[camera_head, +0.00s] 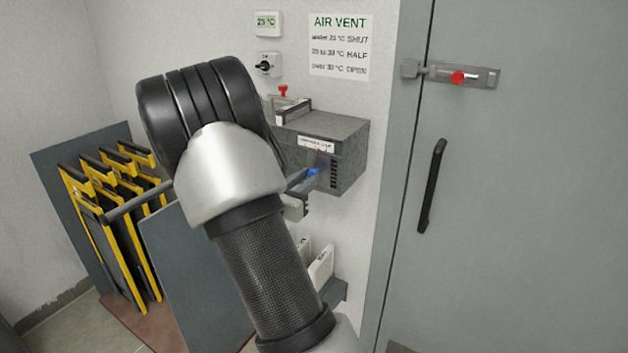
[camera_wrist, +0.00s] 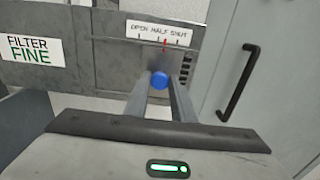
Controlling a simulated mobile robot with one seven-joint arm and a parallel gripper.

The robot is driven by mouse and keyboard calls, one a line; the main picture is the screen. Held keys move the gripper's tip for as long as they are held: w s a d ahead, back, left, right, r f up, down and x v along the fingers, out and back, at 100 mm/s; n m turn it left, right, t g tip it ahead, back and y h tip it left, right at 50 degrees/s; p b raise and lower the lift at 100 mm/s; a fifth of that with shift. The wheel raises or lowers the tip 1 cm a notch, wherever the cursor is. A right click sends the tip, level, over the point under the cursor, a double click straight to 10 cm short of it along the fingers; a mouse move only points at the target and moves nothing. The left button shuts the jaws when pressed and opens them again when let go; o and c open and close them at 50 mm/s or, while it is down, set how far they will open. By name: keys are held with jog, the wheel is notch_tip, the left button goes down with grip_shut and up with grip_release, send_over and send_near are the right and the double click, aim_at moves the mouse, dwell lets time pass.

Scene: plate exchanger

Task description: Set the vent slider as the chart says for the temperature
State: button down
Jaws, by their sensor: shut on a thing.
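The grey vent box (camera_head: 345,150) is on the wall beside the door. Its label (camera_wrist: 160,31) reads OPEN, HALF, SHUT from left to right in the wrist view. A red pointer (camera_wrist: 164,42) stands under the label near HALF, perhaps slightly toward SHUT. My gripper (camera_wrist: 160,84) is shut on the blue slider knob (camera_wrist: 159,80), which also shows in the head view (camera_head: 313,172). The temperature display (camera_head: 267,23) seems to read 25 °C; the digits are small. The AIR VENT chart (camera_head: 339,47) lists under 21 SHUT, a middle range to 30 HALF, over 30 OPEN.
A grey door with a black handle (camera_head: 432,186) and a red-knobbed latch (camera_head: 458,77) stands to the right. A rotary switch (camera_head: 265,66) is below the display. A FILTER FINE sign (camera_wrist: 31,50) is left of the vent. Yellow-framed plates (camera_head: 105,205) stand at the left.

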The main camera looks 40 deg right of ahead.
jog(key=shift+w+a, duration=0.25)
jog(key=shift+w, duration=0.3)
jog(key=c, duration=1.5)
grip_release()
jog(key=v, duration=1.7)
jog(key=shift+s+a, duration=0.2)
